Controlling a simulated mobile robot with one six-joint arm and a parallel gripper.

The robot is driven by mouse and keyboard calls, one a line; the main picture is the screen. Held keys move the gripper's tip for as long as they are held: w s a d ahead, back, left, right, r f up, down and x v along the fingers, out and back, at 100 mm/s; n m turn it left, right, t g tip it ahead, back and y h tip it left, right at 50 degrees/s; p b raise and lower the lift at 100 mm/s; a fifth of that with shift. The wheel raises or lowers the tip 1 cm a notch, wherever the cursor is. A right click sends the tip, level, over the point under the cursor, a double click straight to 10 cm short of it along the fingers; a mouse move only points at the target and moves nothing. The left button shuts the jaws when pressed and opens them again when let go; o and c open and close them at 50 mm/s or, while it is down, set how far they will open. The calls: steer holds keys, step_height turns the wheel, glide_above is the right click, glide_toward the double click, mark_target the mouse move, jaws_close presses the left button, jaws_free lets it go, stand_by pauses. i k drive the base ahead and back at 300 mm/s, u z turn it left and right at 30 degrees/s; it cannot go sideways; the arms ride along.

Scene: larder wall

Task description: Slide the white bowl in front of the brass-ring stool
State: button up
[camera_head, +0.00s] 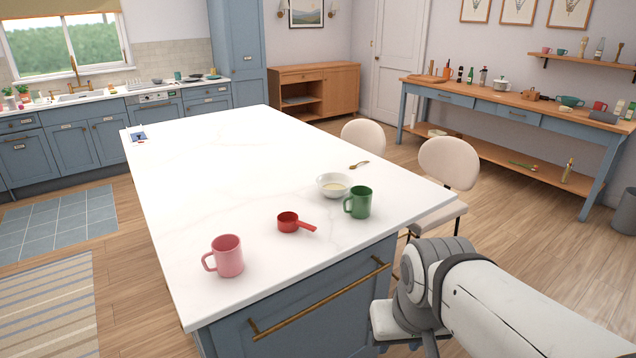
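The white bowl (333,186) stands upright on the white island top, with something pale cream inside. The green mug (359,203) stands close at its right front, overlapping its edge in the picture. Two cream stools stand along the island's right side: a nearer one (449,162) behind the island's right corner, and a farther one (363,136). Their lower parts are largely hidden, and I cannot tell which has a brass ring. My gripper is low at the right, beyond the island's near right edge and away from the bowl; its fingertips do not show clearly.
A red measuring cup (289,222) lies left of the green mug, and a pink mug (228,256) stands near the front edge. A brass-coloured spoon (359,164) lies behind the bowl near the right edge. The island top (215,160) is mostly clear toward the far left.

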mark_target(333, 185)
steer(key=z, duration=0.05)
steer(key=i, duration=1)
steer(key=u, duration=3.05)
steer(key=k, duration=1.2)
steer(key=z, duration=1.25)
